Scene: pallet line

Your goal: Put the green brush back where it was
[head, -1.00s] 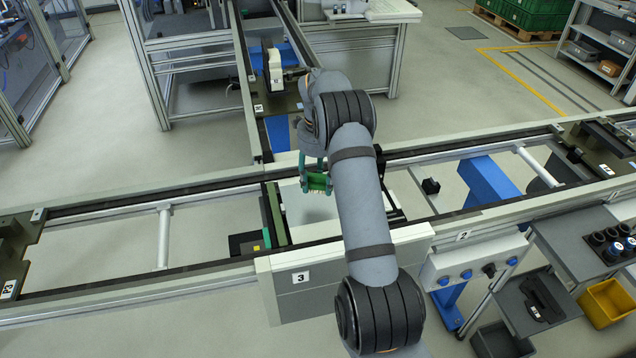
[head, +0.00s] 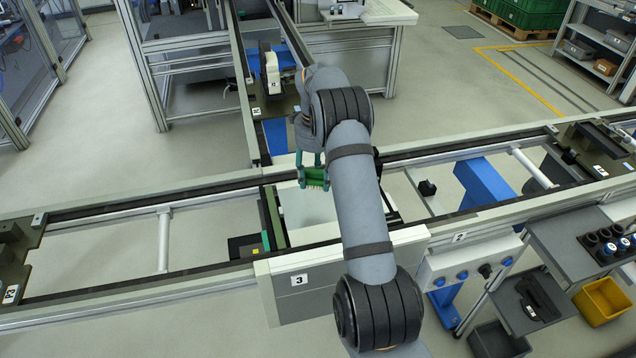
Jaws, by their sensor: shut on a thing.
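The green brush (head: 314,178) is between the fingertips of my gripper (head: 310,172), just left of my forearm. Its pale bristles show along its lower edge. My gripper is shut on it and points down toward the line. The brush appears over the pale plate (head: 308,216) at the station marked 3; its height above the plate is hard to tell. My arm hides part of the plate and the right side of that station.
The conveyor rails (head: 110,203) run left and right, with another track (head: 236,75) leading away. A tool tray (head: 528,300), yellow bin (head: 603,303) and holder with bottles (head: 606,243) are at the right. A green bar (head: 273,218) borders the plate's left side.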

